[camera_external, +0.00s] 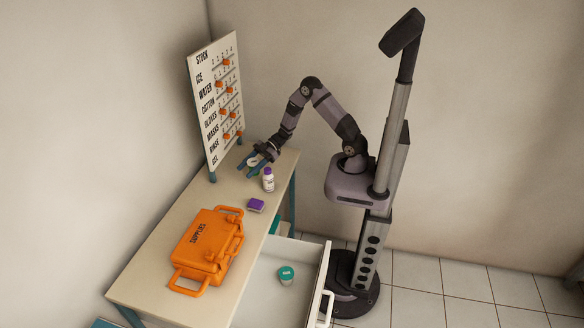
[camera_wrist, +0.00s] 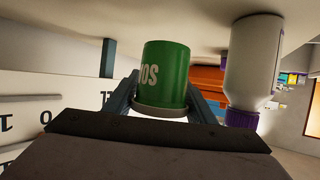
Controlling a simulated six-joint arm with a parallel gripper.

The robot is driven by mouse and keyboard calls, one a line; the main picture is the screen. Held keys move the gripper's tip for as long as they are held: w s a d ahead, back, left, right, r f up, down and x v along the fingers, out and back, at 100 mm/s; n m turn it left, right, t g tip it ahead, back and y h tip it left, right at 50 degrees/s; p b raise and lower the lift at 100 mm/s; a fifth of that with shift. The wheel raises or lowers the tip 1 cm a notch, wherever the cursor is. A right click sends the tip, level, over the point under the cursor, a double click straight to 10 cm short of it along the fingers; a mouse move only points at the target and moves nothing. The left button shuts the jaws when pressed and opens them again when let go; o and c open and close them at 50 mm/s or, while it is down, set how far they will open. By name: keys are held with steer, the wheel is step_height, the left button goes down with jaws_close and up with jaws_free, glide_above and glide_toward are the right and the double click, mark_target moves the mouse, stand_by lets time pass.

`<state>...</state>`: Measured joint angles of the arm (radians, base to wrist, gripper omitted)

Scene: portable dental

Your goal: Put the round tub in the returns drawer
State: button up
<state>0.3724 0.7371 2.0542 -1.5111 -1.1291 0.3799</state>
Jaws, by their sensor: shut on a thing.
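A green round tub (camera_wrist: 166,72) with white lettering and a pale lid is between the two fingers of my gripper (camera_wrist: 160,105) in the wrist view, which is upside down. In the external view my gripper (camera_external: 258,162) is shut on it at the far end of the table, and the tub's pale lid (camera_external: 253,161) shows between the blue fingers. I cannot tell whether the tub touches the tabletop. An open white drawer (camera_external: 262,305) sticks out from the table's right side.
A white bottle with a purple cap (camera_external: 268,180) stands close beside my gripper. A purple box (camera_external: 256,205) and an orange supplies case (camera_external: 208,245) lie nearer the front. A stock board (camera_external: 216,100) rises at the back left. The drawer has free room around the teal-lidded tub.

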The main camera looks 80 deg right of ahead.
steer(key=shift+f, duration=1.95)
steer(key=shift+f, duration=0.1)
steer(key=o, duration=1.1)
steer(key=b+v, duration=0.1)
steer(key=v, duration=0.9)
steer(key=shift+d, duration=0.15)
steer(key=shift+o, duration=0.5)
steer(key=shift+v, duration=0.95)
